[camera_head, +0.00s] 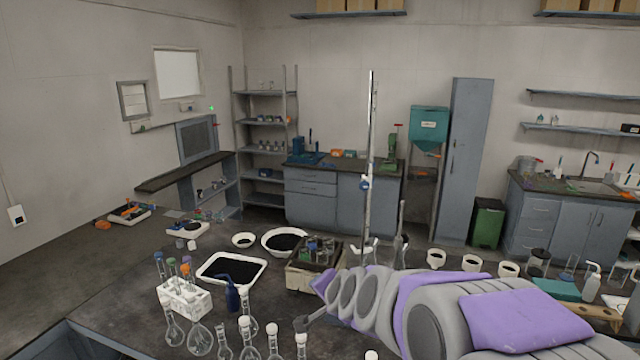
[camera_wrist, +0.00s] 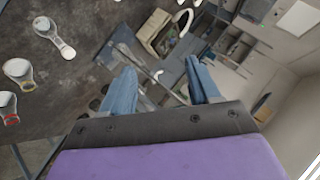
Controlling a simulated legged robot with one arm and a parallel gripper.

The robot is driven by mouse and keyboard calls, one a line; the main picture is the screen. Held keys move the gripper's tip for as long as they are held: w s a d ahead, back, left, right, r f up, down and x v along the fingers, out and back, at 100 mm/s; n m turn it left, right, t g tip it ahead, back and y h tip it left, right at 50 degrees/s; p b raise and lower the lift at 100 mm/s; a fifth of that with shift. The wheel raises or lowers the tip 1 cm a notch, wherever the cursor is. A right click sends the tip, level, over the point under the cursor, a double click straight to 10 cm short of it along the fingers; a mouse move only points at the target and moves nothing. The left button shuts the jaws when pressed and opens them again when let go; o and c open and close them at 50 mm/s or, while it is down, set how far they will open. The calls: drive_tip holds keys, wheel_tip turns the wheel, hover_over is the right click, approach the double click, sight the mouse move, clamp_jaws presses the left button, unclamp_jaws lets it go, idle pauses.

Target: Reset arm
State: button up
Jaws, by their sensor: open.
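My gripper (camera_wrist: 160,85) shows in the wrist view with its two blue fingers spread apart and nothing between them. In the head view my purple and grey arm (camera_head: 430,310) reaches in from the lower right over the dark workbench (camera_head: 130,290). The gripper's fingers are not clear in that view. In the wrist view the dark bench top (camera_wrist: 85,45) fills the left side, and a beige box-shaped device (camera_wrist: 153,30) lies beyond the fingers.
A white tray (camera_head: 204,269) of dark material, a white rack with tubes (camera_head: 184,300), a blue wash bottle (camera_head: 232,296) and several glass flasks (camera_head: 272,342) crowd the bench. A beige device with bottles (camera_head: 303,279) and a tall metal stand (camera_head: 369,150) stand near my arm.

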drive_tip(key=s+d+f+n+g+h+b, duration=0.1)
drive_tip(key=s+d+f+g, duration=0.3)
drive_tip(key=s, duration=1)
drive_tip(key=s+d+f+n+g+h+b, duration=0.1)
drive_tip(key=s+d+f+n+g+b, duration=0.2)
drive_tip(key=s, duration=1)
drive_tip(key=s+d+f+n+g+h+b, duration=0.1)
drive_tip(key=s+d+f+n+g+b, duration=0.2)
drive_tip(key=s+f, duration=0.5)
drive_tip(key=s+d+n+g, duration=0.1)
drive_tip(key=s+d, duration=0.1)
drive_tip(key=s, duration=0.4)
drive_tip(key=shift+s+d+g, duration=0.3)
